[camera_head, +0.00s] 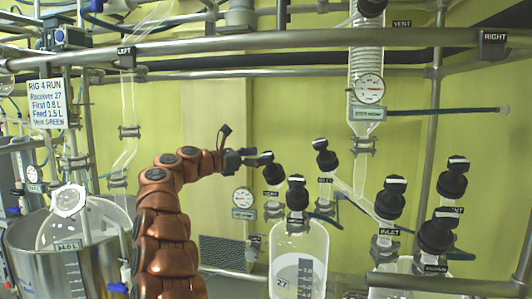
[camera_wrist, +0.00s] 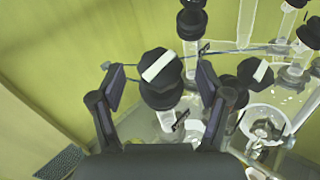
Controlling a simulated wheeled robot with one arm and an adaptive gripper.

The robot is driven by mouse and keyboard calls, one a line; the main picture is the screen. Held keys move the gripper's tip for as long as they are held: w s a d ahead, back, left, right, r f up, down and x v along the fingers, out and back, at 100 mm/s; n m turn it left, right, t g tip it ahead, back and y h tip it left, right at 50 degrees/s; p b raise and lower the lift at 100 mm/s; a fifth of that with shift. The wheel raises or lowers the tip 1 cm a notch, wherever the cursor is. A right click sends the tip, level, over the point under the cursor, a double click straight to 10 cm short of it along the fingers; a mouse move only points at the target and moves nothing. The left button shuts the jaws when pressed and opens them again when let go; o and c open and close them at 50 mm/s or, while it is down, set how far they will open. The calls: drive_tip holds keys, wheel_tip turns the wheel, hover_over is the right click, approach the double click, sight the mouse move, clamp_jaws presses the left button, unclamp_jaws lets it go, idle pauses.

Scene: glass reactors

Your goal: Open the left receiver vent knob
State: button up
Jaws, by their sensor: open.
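The black vent knob (camera_head: 271,172) sits on the left side of the receiver (camera_head: 284,240) marked 27, above a tag that appears to read VENT (camera_head: 271,194). In the wrist view the knob (camera_wrist: 160,82) is faceted, with a white bar slanting up to the right. My gripper (camera_head: 255,157) comes in from the left at the knob. In the wrist view my gripper (camera_wrist: 160,76) is open, with one finger on each side of the knob and a visible gap on both sides. Whether the fingertips are level with the knob's depth is hard to tell.
Another black knob (camera_head: 296,190) tops the receiver close on the right. More knobs stand further right, including the one tagged INLET (camera_head: 390,198). A pressure gauge (camera_head: 242,197) hangs just left of the vent. A steel rail (camera_head: 270,42) crosses above.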

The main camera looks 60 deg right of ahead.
sight(266, 154)
drive_tip(key=shift+p+x, duration=0.45)
drive_tip(key=shift+x, duration=1.1)
drive_tip(key=c, duration=1.2)
drive_tip(key=shift+o, duration=0.2)
drive_tip(key=shift+f+n+t+b, duration=0.2)
drive_tip(key=shift+n+t+b, duration=0.35)
drive_tip(key=shift+b, duration=0.65)
